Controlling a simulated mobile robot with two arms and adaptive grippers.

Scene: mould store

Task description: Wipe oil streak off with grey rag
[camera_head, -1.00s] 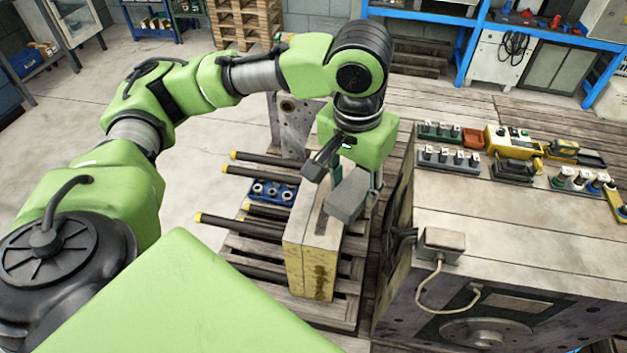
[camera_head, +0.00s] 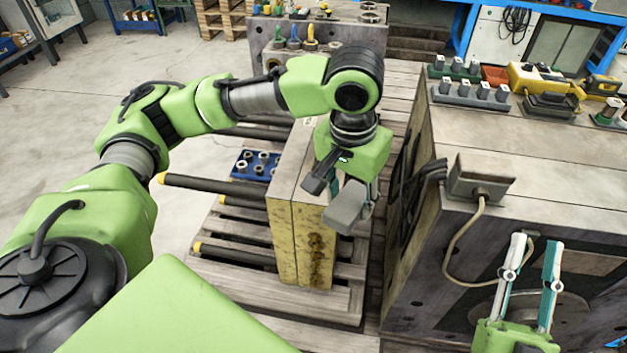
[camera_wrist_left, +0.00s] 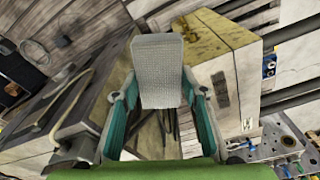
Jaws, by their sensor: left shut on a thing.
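My left gripper (camera_head: 345,186) is shut on the grey rag (camera_head: 347,208), which hangs out in front of the fingers beside the upper right edge of a pale yellowish mould block (camera_head: 284,235). In the left wrist view the rag (camera_wrist_left: 158,72) stands between the two fingers, with the block (camera_wrist_left: 221,48) behind and to its right. A dark brown stain (camera_head: 316,258) runs down the block's front face; a dark streak (camera_wrist_left: 220,88) also shows on the block in the left wrist view. I cannot tell whether the rag touches the block. My right gripper (camera_head: 535,243) is open and empty at lower right.
The block stands on a wooden pallet (camera_head: 330,303) with yellow-tipped dark bars (camera_head: 215,186) on the left. A large mould (camera_head: 520,140) with a junction box (camera_head: 480,178) and cable stands close on the right.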

